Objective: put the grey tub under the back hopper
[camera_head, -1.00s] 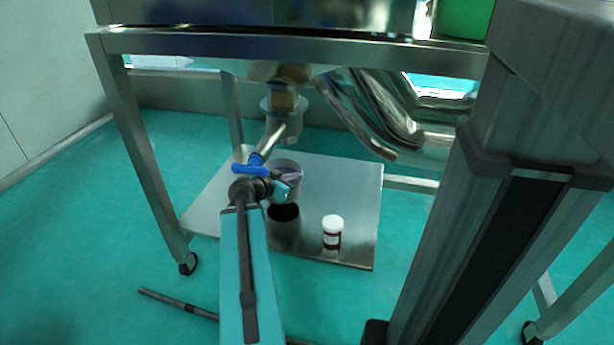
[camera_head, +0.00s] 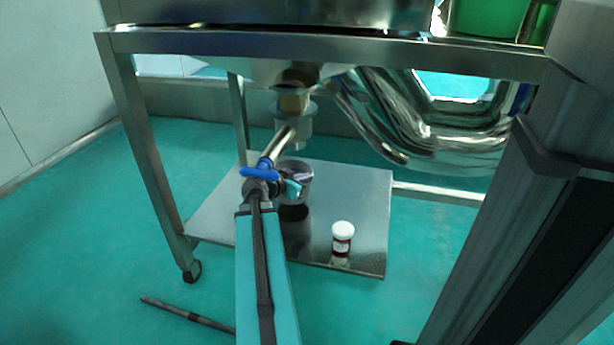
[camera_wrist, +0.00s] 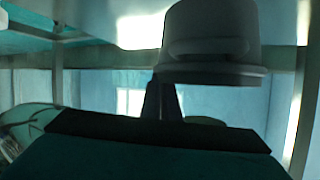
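The grey tub (camera_head: 301,187) is in the head view over the shelf under the steel frame, partly hidden behind the end of my arm. A dark patch lies just below it, and I cannot tell whether it rests on the shelf or hangs slightly above. The wrist view shows a pale grey flanged cylinder (camera_wrist: 212,40) overhead, apparently the outlet, and a dark finger.
A small brown jar with a white lid (camera_head: 342,238) stands on the steel shelf (camera_head: 365,190), right of the tub. Curved metal chutes (camera_head: 420,130) hang at right. The frame's front legs (camera_head: 150,150) and top rail bound the space. Bare shelf lies left of the tub.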

